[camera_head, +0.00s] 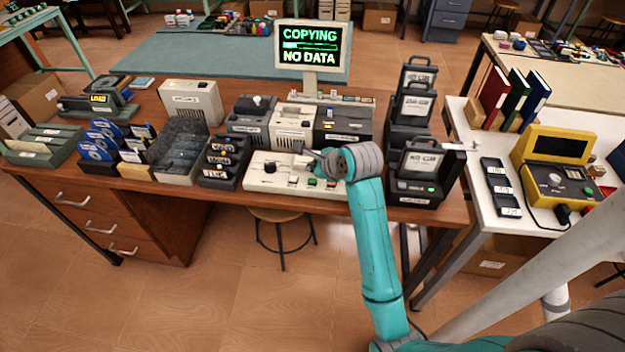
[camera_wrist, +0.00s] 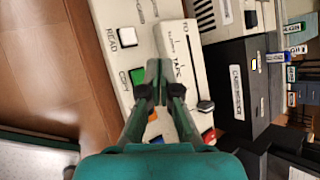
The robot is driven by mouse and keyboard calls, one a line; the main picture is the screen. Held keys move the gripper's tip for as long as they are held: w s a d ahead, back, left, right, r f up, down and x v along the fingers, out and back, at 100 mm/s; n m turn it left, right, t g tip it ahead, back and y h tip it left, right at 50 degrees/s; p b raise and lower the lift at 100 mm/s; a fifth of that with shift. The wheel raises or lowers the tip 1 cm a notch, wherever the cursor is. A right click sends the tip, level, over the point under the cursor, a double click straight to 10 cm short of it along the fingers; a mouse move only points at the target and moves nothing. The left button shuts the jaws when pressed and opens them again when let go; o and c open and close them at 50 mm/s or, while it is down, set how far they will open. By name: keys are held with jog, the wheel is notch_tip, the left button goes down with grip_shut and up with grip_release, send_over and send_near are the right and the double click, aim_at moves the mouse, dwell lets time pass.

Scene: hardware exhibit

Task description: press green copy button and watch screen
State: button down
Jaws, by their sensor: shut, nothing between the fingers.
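The screen (camera_head: 310,57) on the desk reads "COPYING" above a progress bar and "NO DATA" below. The cream control panel (camera_head: 262,184) lies in front of it. Its green copy button (camera_head: 312,182) also shows in the wrist view (camera_wrist: 136,78), beside the "COPY" label. My gripper (camera_head: 308,153) is over the panel with its fingers closed together and empty. In the wrist view its fingertips (camera_wrist: 155,68) appear just beside the green button, over the panel face; I cannot tell whether they touch it.
A white READ button (camera_wrist: 127,37), an orange button (camera_wrist: 152,116) and a red button (camera_wrist: 209,137) share the panel. Drive units (camera_head: 343,125) stand behind it, a tall dark drive rack (camera_head: 417,190) to the right and cartridge holders (camera_head: 222,175) to the left.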

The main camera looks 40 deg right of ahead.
jog(key=shift+r, duration=1.5)
jog(key=s+a+f+n+t, duration=0.3)
jog(key=s+a+f+n, duration=1.05)
jog(key=s+a, duration=0.25)
jog(key=s+a+r+n+t, duration=0.1)
jog(key=s+a+r+n, duration=0.1)
jog(key=s+n, duration=0.3)
jog(key=s+a+r+n+t+y, duration=0.1)
jog(key=s+a+r+n, duration=0.2)
jog(key=s, duration=0.7)
jog(key=s+a+r+n, duration=0.2)
jog(key=s+r+n, duration=0.1)
jog(key=s+n, duration=0.4)
jog(key=shift+s+a+r+n+t+y, duration=0.3)
jog(key=shift+s+n+t, duration=0.1)
jog(key=shift+s, duration=0.25)
